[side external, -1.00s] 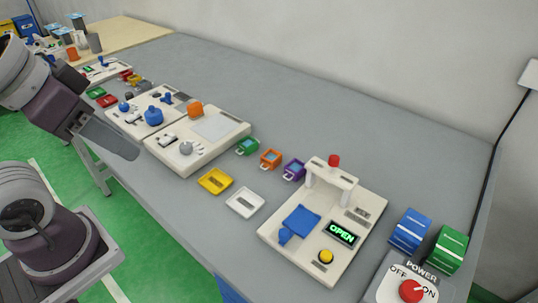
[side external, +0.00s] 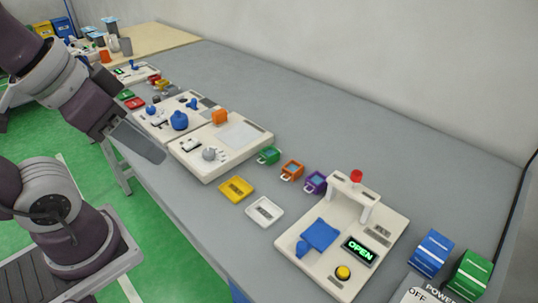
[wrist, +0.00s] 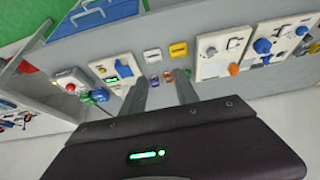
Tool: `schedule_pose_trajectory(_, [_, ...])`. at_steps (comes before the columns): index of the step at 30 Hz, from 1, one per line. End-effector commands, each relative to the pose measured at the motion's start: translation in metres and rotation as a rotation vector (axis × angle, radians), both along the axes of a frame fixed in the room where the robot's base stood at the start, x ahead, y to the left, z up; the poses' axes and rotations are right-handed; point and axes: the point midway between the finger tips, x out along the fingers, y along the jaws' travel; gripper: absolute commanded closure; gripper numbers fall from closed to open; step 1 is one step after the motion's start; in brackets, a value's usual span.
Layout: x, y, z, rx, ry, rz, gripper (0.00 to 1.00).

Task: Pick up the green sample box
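A small green box with a pale handle (side external: 269,155) stands on the grey table, left of a similar orange box (side external: 292,170) and purple box (side external: 315,182). A larger green box with white stripes (side external: 470,274) stands at the lower right; the pictures do not show which green one is the sample box. My gripper (side external: 152,148) is in the air over the table's front edge, left of and apart from both. In the wrist view my gripper (wrist: 161,78) has its two fingers spread with nothing held. The small boxes show tiny between the fingertips.
A blue striped box (side external: 431,253) stands beside the larger green one. Yellow (side external: 236,189) and white (side external: 265,211) trays lie near the front edge. The table's back strip is clear.

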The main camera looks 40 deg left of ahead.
Motion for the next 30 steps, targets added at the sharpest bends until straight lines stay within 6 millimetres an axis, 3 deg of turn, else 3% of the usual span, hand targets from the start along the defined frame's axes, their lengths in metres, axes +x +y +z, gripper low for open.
schedule_pose_trajectory(8, [0.0, 0.0, 0.0, 0.0, 0.0, 0.0, 0.64])
schedule_pose_trajectory(11, [0.0, 0.0, 0.0, 0.0, 0.0, 0.0, 0.49])
schedule_pose_trajectory(20, [0.004, 0.001, 0.001, 0.007, 0.003, 0.002, 0.49])
schedule_pose_trajectory(23, [0.034, 0.011, 0.003, 0.056, 0.026, 0.018, 0.49])
schedule_pose_trajectory(26, [0.097, 0.03, -0.004, 0.133, 0.063, 0.021, 0.49])
schedule_pose_trajectory(30, [0.193, 0.059, -0.045, 0.178, 0.104, -0.015, 0.49])
